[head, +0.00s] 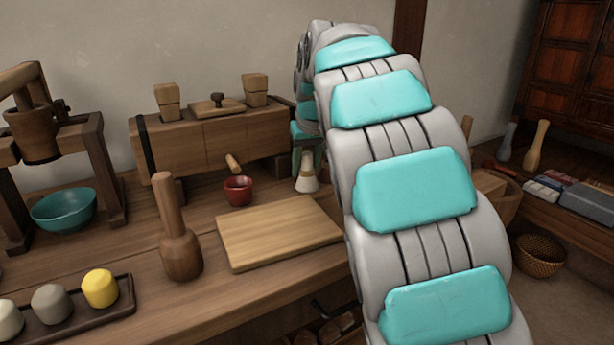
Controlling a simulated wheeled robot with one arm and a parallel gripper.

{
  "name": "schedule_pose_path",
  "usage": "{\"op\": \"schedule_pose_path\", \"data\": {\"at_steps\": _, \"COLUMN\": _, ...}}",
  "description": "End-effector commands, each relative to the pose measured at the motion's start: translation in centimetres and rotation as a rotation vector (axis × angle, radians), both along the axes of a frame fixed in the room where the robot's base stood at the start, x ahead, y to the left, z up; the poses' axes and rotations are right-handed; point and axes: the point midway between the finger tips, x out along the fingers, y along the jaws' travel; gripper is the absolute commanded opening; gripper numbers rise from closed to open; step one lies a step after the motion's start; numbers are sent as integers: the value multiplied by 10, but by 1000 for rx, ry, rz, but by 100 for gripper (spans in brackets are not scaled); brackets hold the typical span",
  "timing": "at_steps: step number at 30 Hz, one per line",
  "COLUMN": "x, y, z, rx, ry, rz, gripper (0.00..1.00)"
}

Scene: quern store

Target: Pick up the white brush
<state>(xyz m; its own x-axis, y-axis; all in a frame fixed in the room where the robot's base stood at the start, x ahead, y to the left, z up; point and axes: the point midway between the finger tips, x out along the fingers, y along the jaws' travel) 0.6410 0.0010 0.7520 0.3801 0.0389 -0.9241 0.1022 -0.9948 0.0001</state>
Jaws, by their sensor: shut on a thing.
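The white brush (308,178) shows near the middle of the head view, behind the cutting board's far right corner. Its pale bristles flare downward and its narrower neck points up into my gripper (307,148). My gripper is shut on the upper part of the brush, which is upright. Most of my gripper and the top of the brush are hidden by the fingers and my arm. I cannot tell whether the bristles touch the table.
A red cup (238,190) with a wooden pestle stands left of the brush. A cutting board (278,232) lies in front. A long wooden box (215,140) stands behind. A wooden mallet (181,245), a teal bowl (64,209) and a tray (125,308) are further left.

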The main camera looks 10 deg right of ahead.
Motion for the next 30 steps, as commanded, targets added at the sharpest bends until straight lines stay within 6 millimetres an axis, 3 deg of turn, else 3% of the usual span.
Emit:
{"op": "schedule_pose_path", "data": {"at_steps": 7, "x": 0, "y": 0, "z": 0, "rx": 0, "ry": 0, "rz": 0, "gripper": 0}}
{"op": "schedule_pose_path", "data": {"at_steps": 20, "x": 0, "y": 0, "z": 2, "rx": 0, "ry": -1, "rz": 0, "gripper": 0}}
{"op": "schedule_pose_path", "data": {"at_steps": 30, "x": 1, "y": 1, "z": 20, "rx": 0, "ry": -4, "rz": 1, "gripper": 0}}
